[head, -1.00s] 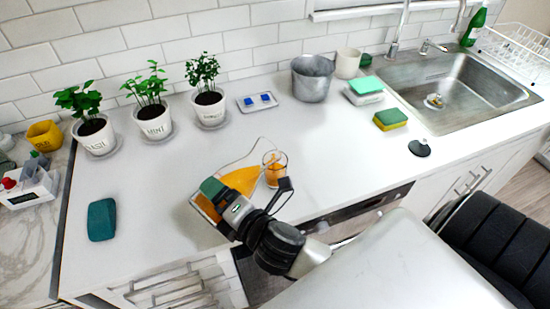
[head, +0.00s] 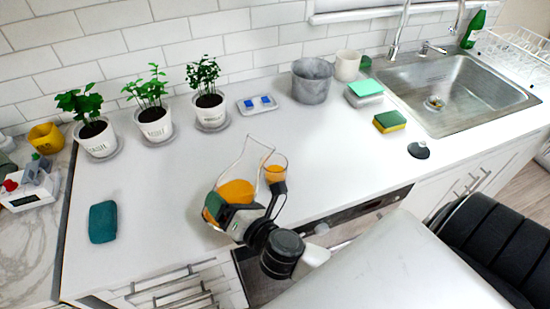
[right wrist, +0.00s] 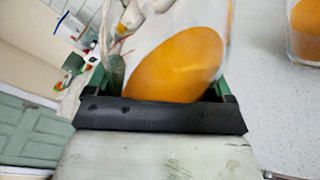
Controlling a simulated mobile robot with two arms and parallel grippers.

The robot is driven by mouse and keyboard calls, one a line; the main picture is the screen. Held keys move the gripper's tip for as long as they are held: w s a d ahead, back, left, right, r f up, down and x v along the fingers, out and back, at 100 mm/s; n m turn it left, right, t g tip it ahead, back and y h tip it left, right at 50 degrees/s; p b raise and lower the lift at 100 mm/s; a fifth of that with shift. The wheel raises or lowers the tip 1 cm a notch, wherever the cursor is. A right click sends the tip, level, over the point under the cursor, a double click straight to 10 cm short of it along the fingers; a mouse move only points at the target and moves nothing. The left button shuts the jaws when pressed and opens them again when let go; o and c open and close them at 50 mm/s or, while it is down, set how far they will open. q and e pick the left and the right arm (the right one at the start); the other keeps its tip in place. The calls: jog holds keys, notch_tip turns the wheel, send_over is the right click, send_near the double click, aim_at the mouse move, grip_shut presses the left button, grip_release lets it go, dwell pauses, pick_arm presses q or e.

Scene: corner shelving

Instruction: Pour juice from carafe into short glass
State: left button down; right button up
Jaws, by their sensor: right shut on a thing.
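The clear glass carafe (head: 252,160) holds orange juice in its lower part and leans a little to the right. My right gripper (head: 222,207) is shut on the carafe's body, near the counter's front edge. The short glass (head: 275,169) stands just right of the carafe and has orange juice in it. In the right wrist view the carafe (right wrist: 175,65) fills the space between the fingers, and the short glass (right wrist: 305,30) shows at the right edge with juice in it. Whether the carafe's base touches the counter is hidden. My left gripper is out of view.
Potted plants (head: 154,122) stand along the wall at the left. A teal sponge (head: 103,221) lies front left. A metal pot (head: 312,82), a green-yellow sponge (head: 390,121) and the sink (head: 440,95) are at the right. The counter around the glass is clear.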

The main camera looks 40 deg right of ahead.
aim_at(253, 181)
jog(key=shift+w+d+r+n+p, duration=0.15)
jog(key=shift+d+r+n+p, duration=0.1)
jog(key=shift+d+n+p, duration=0.35)
jog(key=n, duration=0.2)
jog(key=shift+f+n+t+h, duration=0.2)
jog(key=shift+n+t+h, duration=0.1)
jog(key=shift+w+d+f+n, duration=0.1)
jog(key=shift+d+f+n, duration=0.1)
jog(key=shift+n, duration=0.4)
jog(key=shift+d+f+n, duration=0.1)
jog(key=shift+f+n, duration=0.05)
jog(key=shift+n, duration=0.45)
jog(key=shift+w+d+f+n+t, duration=0.1)
jog(key=shift+d+f+n+t, duration=0.2)
jog(key=shift+n, duration=0.7)
notch_tip(253, 181, up, 6)
jog(key=p, duration=0.6)
jog(key=shift+d+r, duration=0.1)
jog(key=shift+m+h, duration=0.4)
jog(key=shift+h, duration=0.3)
jog(key=s+b, duration=0.1)
jog(key=s+d+b, duration=0.1)
jog(key=s+b, duration=0.1)
jog(key=s+d+b, duration=0.1)
jog(key=b, duration=0.1)
jog(key=shift+s+r, duration=0.3)
jog(key=shift+s, duration=0.05)
jog(key=shift+s+d+r, duration=0.2)
jog(key=shift+s+r, duration=0.1)
jog(key=shift+s, duration=0.05)
